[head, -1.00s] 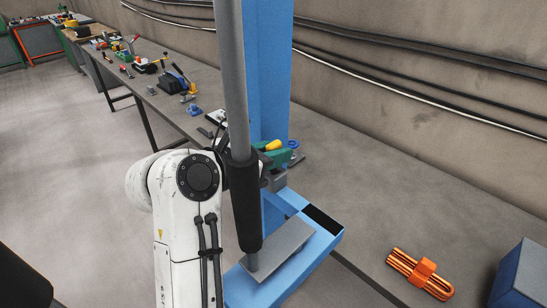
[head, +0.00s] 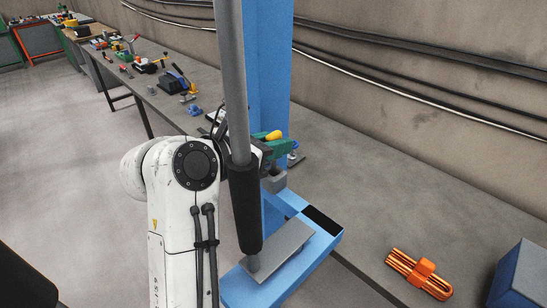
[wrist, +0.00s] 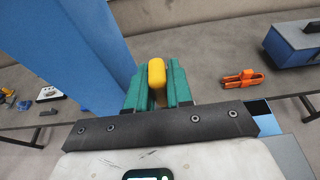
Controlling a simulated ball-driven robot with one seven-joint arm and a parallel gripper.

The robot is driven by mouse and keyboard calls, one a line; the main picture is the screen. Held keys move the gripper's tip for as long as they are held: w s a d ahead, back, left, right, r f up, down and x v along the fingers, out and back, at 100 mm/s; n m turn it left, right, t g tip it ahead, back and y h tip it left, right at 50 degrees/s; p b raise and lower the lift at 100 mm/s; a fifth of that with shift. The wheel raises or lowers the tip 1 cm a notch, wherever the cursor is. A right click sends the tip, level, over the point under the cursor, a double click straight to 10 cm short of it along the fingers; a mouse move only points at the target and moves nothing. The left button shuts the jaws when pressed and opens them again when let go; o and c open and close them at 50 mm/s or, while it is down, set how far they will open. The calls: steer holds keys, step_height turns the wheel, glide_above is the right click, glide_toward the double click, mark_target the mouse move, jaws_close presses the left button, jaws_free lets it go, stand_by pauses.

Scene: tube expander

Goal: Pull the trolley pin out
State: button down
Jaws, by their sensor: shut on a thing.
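The yellow grip, seemingly of the trolley pin (head: 273,135), shows at the blue column. My gripper (head: 279,147) has green fingers, shut on this yellow grip. In the wrist view the yellow grip (wrist: 157,73) stands between the two green fingers of my gripper (wrist: 157,90). The pin's lower part is hidden, so I cannot tell whether it still sits in a hole. A grey block (head: 275,182) is just below my gripper, by the column.
The blue column (head: 268,75) stands beside my gripper. A grey bar with a black sleeve (head: 244,205) crosses in front of my arm. Orange-clipped copper tubes (head: 420,275) and a blue box (head: 523,272) lie right. A long bench (head: 185,130) with tools runs left.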

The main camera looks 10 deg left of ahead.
steer(key=shift+r+p, duration=0.4)
steer(key=shift+r, duration=3.2)
